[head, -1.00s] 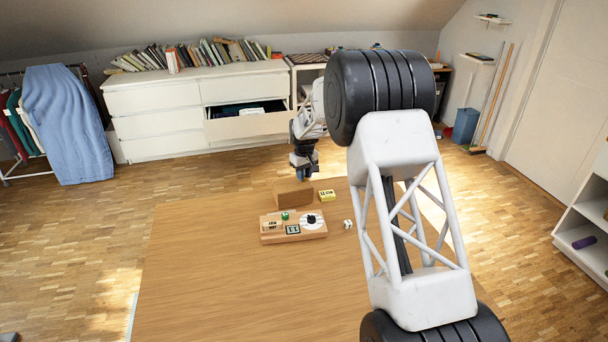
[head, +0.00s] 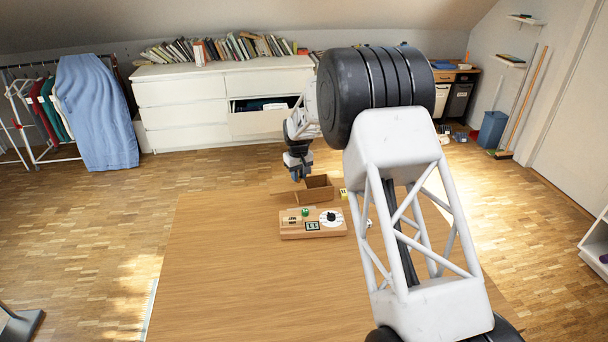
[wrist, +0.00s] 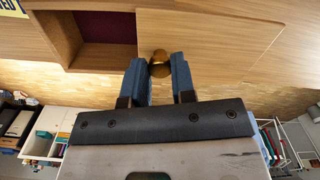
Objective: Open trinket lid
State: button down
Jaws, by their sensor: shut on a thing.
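The wooden trinket box (head: 321,190) stands at the back of the table, with its open inside showing. Its flat lid (head: 284,197) sticks out to the left of it in the head view. In the wrist view the lid (wrist: 215,35) lies beside the opening, whose dark red floor (wrist: 107,27) is partly uncovered. A round brass knob (wrist: 160,66) sits at the lid's edge, between the blue fingers of my gripper (wrist: 163,75). My gripper is shut on the knob. In the head view my gripper (head: 300,175) is above the lid, and the knob is hidden.
A wooden board (head: 290,234) with a green piece (head: 305,211) and a dial (head: 331,217) lies in front of the box. The table's front left is bare. A white dresser (head: 185,105) stands behind.

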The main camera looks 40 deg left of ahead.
jog(key=c, duration=0.9)
grip_release()
jog(key=shift+c, duration=0.2)
jog(key=shift+r, duration=0.1)
jog(key=shift+r, duration=3.85)
jog(key=shift+d, duration=0.1)
